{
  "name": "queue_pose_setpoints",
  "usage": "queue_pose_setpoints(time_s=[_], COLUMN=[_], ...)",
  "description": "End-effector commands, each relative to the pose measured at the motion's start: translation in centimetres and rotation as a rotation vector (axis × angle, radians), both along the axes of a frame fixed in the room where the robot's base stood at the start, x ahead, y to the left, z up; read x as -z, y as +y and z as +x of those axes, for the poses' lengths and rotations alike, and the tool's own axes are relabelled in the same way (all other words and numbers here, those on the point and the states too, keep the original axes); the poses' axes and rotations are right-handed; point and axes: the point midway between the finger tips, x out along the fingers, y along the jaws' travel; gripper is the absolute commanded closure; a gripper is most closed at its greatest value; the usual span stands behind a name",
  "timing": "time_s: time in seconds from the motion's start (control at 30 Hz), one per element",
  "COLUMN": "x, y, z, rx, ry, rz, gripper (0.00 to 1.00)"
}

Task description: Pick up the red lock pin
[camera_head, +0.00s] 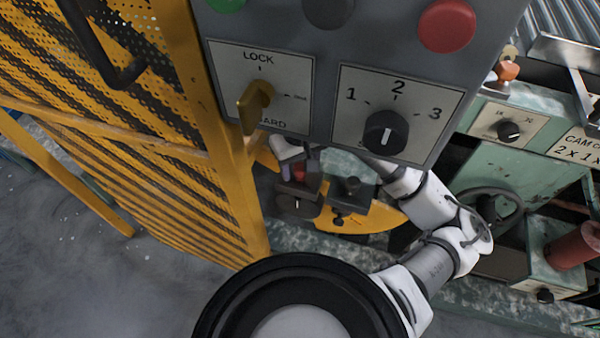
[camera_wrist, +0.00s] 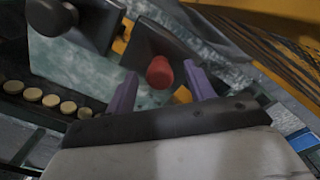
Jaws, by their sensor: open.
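The red lock pin (camera_wrist: 159,72) shows in the wrist view as a short red rounded knob on a dark block. My gripper (camera_wrist: 160,70) is open, with one purple finger on each side of the pin in that picture. Gaps show between the pin and both fingers, and I cannot tell how far the tips reach along it. In the head view, my gripper (camera_head: 298,165) is below the control panel, and a small red part of the pin (camera_head: 299,174) shows by the fingers. The panel hides much of my arm.
A grey control panel (camera_head: 325,78) with a yellow key switch (camera_head: 255,100) and a rotary dial (camera_head: 386,132) hangs close above my arm. A yellow mesh guard (camera_head: 150,100) stands at left. A handwheel (camera_head: 490,212) and green machine body (camera_head: 510,150) are at right.

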Motion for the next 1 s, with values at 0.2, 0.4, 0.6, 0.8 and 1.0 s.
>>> queue_pose_setpoints(time_s=[0.2, 0.4, 0.6, 0.8, 1.0], x=[0.82, 0.78, 0.77, 0.76, -0.10], y=[0.00, -0.01, -0.01, -0.02, -0.07], z=[-0.01, 0.00, 0.00, 0.01, 0.07], rx=[0.000, 0.000, 0.000, 0.000, 0.000], ry=[0.000, 0.000, 0.000, 0.000, -0.004], rz=[0.000, -0.001, -0.001, -0.001, -0.003], gripper=[0.46, 0.58, 0.84, 0.95, 0.95])
